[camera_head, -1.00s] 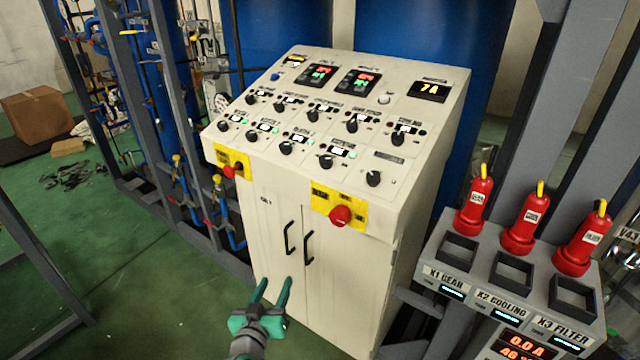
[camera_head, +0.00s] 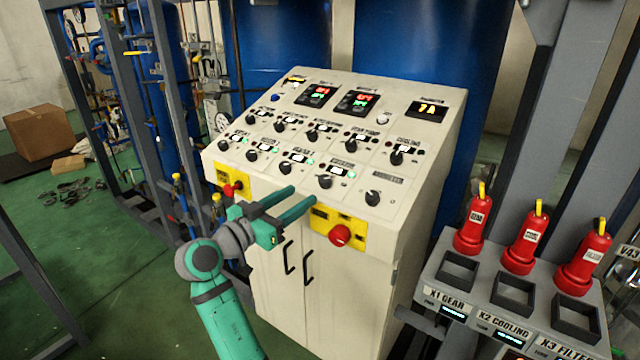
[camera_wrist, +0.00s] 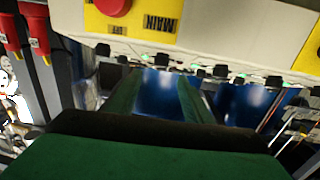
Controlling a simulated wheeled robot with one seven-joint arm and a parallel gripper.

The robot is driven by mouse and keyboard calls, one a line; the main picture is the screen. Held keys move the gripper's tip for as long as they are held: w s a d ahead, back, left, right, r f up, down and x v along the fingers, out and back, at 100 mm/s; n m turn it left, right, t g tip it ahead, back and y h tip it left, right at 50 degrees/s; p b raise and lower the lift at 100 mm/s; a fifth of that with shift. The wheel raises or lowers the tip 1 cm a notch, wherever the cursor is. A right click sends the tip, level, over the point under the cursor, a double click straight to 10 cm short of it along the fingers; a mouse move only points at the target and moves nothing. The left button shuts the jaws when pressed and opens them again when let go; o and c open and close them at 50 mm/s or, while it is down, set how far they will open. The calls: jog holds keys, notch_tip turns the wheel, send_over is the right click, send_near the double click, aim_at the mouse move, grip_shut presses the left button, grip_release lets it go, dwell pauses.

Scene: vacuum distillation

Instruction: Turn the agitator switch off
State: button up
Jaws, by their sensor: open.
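The control console (camera_head: 408,222) is a cream cabinet with a sloping panel of black rotary knobs in two rows, with small displays and lights. The lower row includes a knob (camera_head: 325,181) right of centre and another (camera_head: 372,197) at its right end. I cannot read the labels well enough to tell which is the agitator switch. My green gripper (camera_head: 305,196) is open and empty, in front of the panel's lower edge, with its fingers pointing up and right. In the wrist view the fingers (camera_wrist: 156,92) show below the panel edge and knobs.
A red knob (camera_head: 340,235) on a yellow plate and a smaller red switch (camera_head: 231,189) sit on the console's front face. Red plugs (camera_head: 474,222) stand by the grey socket box (camera_head: 428,265) at right. Metal frame posts stand at left.

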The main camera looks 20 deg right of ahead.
aim_at(321, 182)
jog(key=x, duration=0.9)
jog(key=shift+w+d, duration=0.1)
jog(key=shift+w, duration=0.15)
jog(key=c, duration=1.1)
